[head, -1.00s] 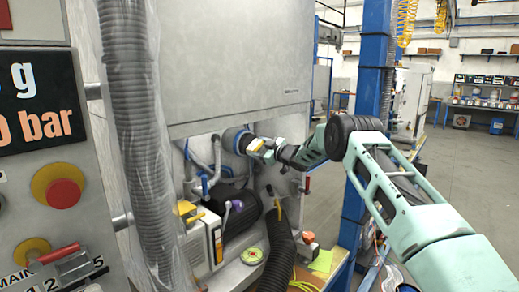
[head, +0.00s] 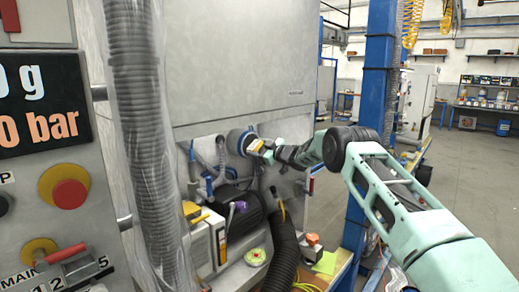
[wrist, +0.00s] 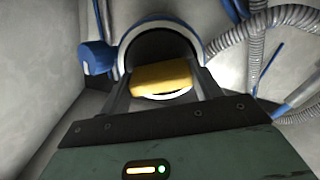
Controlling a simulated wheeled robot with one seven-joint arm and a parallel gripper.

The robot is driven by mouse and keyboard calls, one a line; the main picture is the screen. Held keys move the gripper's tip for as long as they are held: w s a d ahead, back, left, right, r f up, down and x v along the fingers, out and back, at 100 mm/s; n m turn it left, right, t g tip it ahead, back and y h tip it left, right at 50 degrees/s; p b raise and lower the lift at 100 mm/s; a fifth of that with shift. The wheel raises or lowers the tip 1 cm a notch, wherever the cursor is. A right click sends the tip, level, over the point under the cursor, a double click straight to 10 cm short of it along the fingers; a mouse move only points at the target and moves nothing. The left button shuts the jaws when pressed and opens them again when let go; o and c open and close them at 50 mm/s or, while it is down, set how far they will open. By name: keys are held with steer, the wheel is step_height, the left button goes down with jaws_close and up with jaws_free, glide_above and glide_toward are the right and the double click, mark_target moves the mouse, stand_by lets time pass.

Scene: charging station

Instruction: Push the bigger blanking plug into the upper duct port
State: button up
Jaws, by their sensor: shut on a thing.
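The upper duct port (head: 233,141) is a blue-rimmed round opening under the grey cabinet in the head view. In the wrist view the blue-rimmed port (wrist: 122,44) is straight ahead, with a dark inside. My gripper (wrist: 161,80) is shut on a yellow block, the grip of the blanking plug (wrist: 160,77), in front of the port's lower part. A pale curved edge shows below the block; I cannot tell whether it belongs to plug or port. In the head view my gripper (head: 263,149) is at the port's right side. Whether the plug touches the port is hidden.
Grey corrugated hoses (wrist: 257,45) run right of the port in the wrist view. A blue fitting (wrist: 96,57) is at its left. Below are a dark cylinder (head: 244,214) and a thick black hose (head: 284,250). A wrapped hose (head: 142,120) hangs at left.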

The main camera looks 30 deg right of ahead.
mark_target(253, 146)
steer(key=shift+p+x, duration=0.4)
steer(key=shift+x, duration=1.4)
steer(key=o, duration=1.5)
steer(key=shift+o, duration=0.2)
steer(key=shift+f, duration=0.1)
steer(key=shift+s+d, duration=0.15)
steer(key=shift+s, duration=0.05)
steer(key=shift+s+d+f+b, duration=0.15)
steer(key=shift+s+d+b, duration=0.15)
steer(key=shift+s, duration=0.35)
steer(key=b+v, duration=0.4)
steer(key=v, duration=1.1)
steer(key=shift+s+r, duration=0.3)
steer(key=shift+a, duration=0.1)
